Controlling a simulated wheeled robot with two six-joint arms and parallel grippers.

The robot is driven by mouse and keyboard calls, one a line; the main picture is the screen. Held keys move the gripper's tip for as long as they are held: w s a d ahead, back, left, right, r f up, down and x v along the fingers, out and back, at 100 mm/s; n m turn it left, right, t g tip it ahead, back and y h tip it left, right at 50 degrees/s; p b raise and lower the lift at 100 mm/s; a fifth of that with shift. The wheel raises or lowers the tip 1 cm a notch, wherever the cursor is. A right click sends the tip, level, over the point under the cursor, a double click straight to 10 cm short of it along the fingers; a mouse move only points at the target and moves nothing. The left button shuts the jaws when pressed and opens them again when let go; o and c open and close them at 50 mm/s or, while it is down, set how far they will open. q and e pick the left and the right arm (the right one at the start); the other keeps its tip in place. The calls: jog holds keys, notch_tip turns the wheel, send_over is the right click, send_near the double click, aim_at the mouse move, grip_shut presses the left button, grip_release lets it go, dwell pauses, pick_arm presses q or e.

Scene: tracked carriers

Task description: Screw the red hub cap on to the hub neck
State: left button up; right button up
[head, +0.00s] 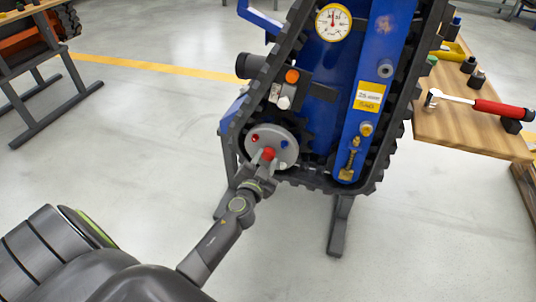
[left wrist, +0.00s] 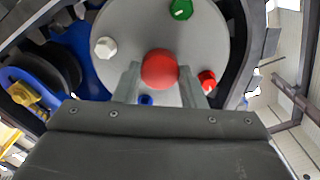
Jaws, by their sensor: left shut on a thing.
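The red hub cap (head: 268,154) is at the middle of the grey hub disc (head: 283,138) on the tracked carrier. My left gripper (head: 263,165) is shut on the cap from below. In the left wrist view the cap (left wrist: 159,69) shows as a red round face between the two fingers (left wrist: 160,85), in front of the disc (left wrist: 140,25). The hub neck is hidden behind the cap, so I cannot tell how far the cap sits on it. My right gripper does not show.
The disc carries smaller coloured nuts: white (left wrist: 106,47), green (left wrist: 181,9), red (left wrist: 207,79) and blue (left wrist: 146,100). The black track (head: 240,125) curves closely around the disc.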

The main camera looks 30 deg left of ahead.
pick_arm(q)
jog(key=m, duration=0.3)
jog(key=shift+m, duration=0.3)
jog(key=m, duration=0.3)
jog(key=shift+m+p, duration=0.4)
jog(key=m, duration=0.6)
jog(key=shift+p, duration=0.35)
jog(key=m+p, duration=0.1)
jog(key=m, duration=0.8)
jog(key=shift+f+m+p, duration=0.1)
jog(key=shift+m+p, duration=0.2)
jog(key=shift+m, duration=0.1)
